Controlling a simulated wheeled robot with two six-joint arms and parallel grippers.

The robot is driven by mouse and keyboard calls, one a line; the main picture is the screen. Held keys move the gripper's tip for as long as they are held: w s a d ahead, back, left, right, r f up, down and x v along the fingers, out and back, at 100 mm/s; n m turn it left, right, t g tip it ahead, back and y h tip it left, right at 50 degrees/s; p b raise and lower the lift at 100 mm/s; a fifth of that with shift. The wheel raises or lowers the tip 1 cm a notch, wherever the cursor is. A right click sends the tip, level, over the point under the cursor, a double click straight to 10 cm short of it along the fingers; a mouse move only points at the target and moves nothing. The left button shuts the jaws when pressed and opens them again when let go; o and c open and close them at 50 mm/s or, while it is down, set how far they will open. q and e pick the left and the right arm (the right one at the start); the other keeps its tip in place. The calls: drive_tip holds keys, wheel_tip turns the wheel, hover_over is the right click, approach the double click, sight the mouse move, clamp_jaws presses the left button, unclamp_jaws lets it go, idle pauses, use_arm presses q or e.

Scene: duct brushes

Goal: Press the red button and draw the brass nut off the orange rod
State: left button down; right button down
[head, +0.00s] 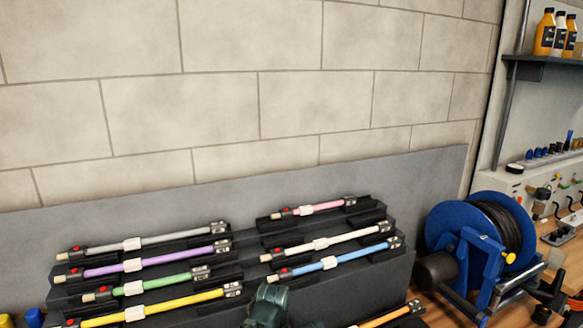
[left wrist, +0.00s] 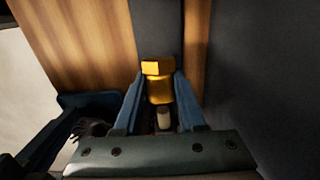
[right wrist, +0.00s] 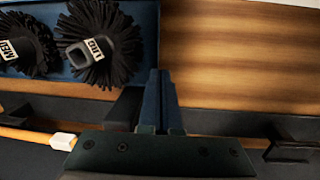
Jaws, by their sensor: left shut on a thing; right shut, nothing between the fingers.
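The orange rod (head: 385,319) shows at the bottom edge of the head view, mostly cut off. In the right wrist view the orange rod (right wrist: 24,134) lies at lower left with a white collar (right wrist: 62,140). The brass nut (left wrist: 158,82) is between the fingers of my left gripper (left wrist: 160,90), which is shut on it. A pale cylindrical piece (left wrist: 163,118) shows below the nut; I cannot tell whether it is joined to it. My right gripper (right wrist: 160,78) is shut and empty, to the right of the collar. The orange rod's red button is not visible.
A dark stepped rack holds several other rods, among them yellow (head: 160,309), green (head: 160,282) and blue (head: 335,262). A blue hose reel (head: 470,250) stands to the right. Two black brushes (right wrist: 100,45) lie in a blue tray (right wrist: 145,20). Bare wood (right wrist: 240,55) is beside it.

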use_arm(q)
drive_tip(key=shift+s+a, duration=0.1)
drive_tip(key=shift+a, duration=0.2)
drive_tip(key=r+p, duration=0.2)
drive_tip(key=a+r+p, duration=0.1)
drive_tip(key=r+p, duration=0.5)
drive_tip(key=shift+s+a+r, duration=0.1)
drive_tip(key=shift+s+a, duration=0.05)
drive_tip(key=shift+s, duration=0.15)
idle(0.6)
